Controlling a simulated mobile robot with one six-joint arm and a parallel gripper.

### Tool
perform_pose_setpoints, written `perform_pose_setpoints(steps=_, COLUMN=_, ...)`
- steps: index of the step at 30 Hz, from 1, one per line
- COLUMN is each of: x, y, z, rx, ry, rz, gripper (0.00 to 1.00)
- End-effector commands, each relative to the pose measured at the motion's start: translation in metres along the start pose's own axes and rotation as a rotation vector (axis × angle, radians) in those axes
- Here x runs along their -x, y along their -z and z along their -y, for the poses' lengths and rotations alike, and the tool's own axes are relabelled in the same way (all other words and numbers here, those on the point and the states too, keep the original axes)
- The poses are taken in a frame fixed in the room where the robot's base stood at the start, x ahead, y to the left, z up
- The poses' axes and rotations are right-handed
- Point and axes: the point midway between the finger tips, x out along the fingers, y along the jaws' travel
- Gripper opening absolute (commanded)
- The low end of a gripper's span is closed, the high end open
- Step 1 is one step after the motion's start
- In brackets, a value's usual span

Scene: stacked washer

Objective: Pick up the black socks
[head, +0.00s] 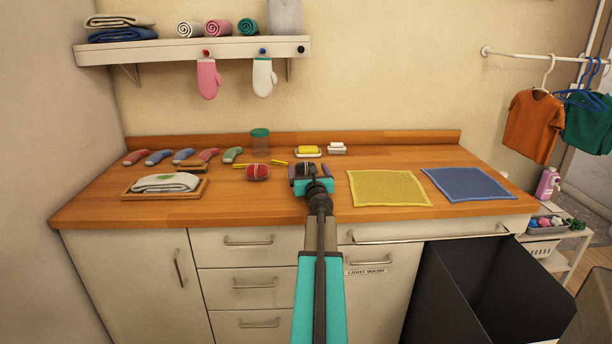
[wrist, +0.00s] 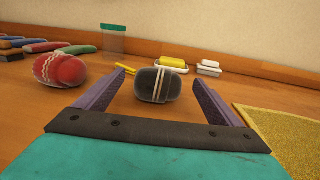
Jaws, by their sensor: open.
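The black socks (wrist: 160,85) are a rolled dark bundle with pale stripes, lying on the wooden counter. In the wrist view they sit between and slightly beyond the two purple fingers of my gripper (wrist: 158,97). The fingers are open, with a visible space on each side of the bundle. In the head view the socks (head: 305,170) show just beyond my gripper (head: 311,183), partly covered by it.
A red sock bundle (head: 257,172) lies just left. Yellow (head: 388,188) and blue (head: 467,184) mats lie right. Behind are a yellow sponge dish (head: 308,151), a white soap dish (head: 337,148) and a green-lidded jar (head: 260,141). A wooden tray (head: 140,193) is at left.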

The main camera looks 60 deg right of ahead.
Motion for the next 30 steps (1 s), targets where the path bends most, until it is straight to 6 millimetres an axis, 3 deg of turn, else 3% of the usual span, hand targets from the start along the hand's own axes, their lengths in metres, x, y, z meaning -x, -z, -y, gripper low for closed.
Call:
perform_pose_setpoints(steps=6, x=-0.015, y=0.001, z=0.001, rx=0.000, ry=0.000, rz=0.000, gripper=0.88)
perform_pose_setpoints(steps=23, x=-0.020, y=0.000, z=0.002, rx=0.000, ry=0.001, rz=0.000, gripper=0.88)
perform_pose_setpoints(steps=30, x=-0.036, y=0.000, z=0.002, rx=0.000, ry=0.001, rz=0.000, gripper=0.88)
